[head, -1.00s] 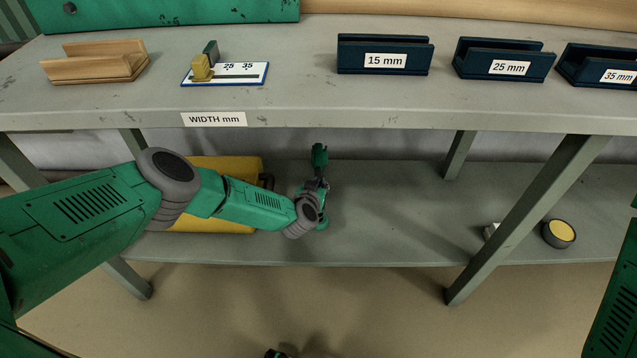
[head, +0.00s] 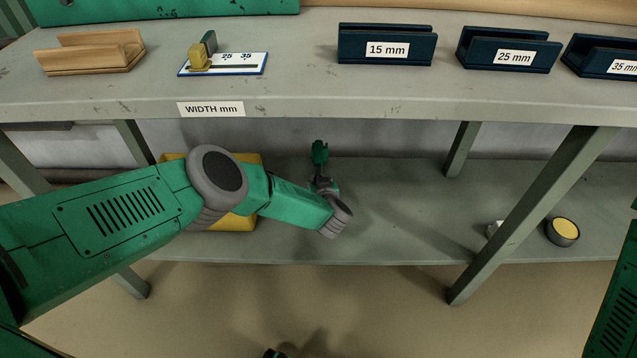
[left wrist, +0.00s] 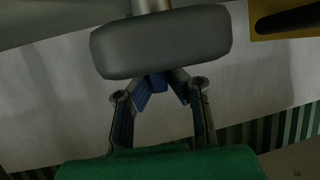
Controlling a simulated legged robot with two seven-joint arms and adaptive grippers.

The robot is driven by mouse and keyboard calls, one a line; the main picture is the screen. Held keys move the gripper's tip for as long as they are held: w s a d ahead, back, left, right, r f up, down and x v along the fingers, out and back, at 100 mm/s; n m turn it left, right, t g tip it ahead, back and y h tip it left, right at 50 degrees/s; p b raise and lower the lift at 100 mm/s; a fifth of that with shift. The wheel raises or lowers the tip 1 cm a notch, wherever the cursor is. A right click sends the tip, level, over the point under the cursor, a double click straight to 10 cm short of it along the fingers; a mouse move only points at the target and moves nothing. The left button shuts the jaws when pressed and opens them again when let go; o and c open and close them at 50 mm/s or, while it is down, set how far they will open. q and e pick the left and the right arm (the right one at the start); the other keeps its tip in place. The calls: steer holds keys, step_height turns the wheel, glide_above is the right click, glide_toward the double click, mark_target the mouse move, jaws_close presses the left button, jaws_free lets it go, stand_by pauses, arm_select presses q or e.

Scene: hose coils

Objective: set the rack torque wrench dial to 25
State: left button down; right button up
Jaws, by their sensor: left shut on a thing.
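My left gripper (left wrist: 165,84) is shut on a grey rounded block (left wrist: 160,44) in the left wrist view. A short tan shaft (left wrist: 150,5) runs up from the block out of the picture. I cannot tell whether this is the torque wrench, and no dial figures show on it. In the head view my left arm reaches under the table top, and its hand is too small and covered to read. A width scale (head: 243,65) on the table top shows 25 and 35. A yellow slider (head: 200,58) sits at its left end.
A wooden cradle (head: 92,53) and blue holders marked 15 mm (head: 387,48), 25 mm (head: 512,56) and 35 mm (head: 600,62) stand on the table top. Below, a yellow case (head: 232,222) is partly behind my arm. A round yellow-topped tin (head: 563,231) stands beyond the table leg (head: 510,225).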

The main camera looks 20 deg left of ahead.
arm_select(q)
steer(key=shift+n+g+y, duration=0.4)
steer(key=shift+n+y, duration=0.2)
steer(key=shift+n, duration=0.1)
steer(key=c, duration=1.6)
jaws_free()
steer(key=shift+d, duration=0.1)
steer(key=shift+v, duration=3.7)
steer(key=shift+d+f, duration=0.1)
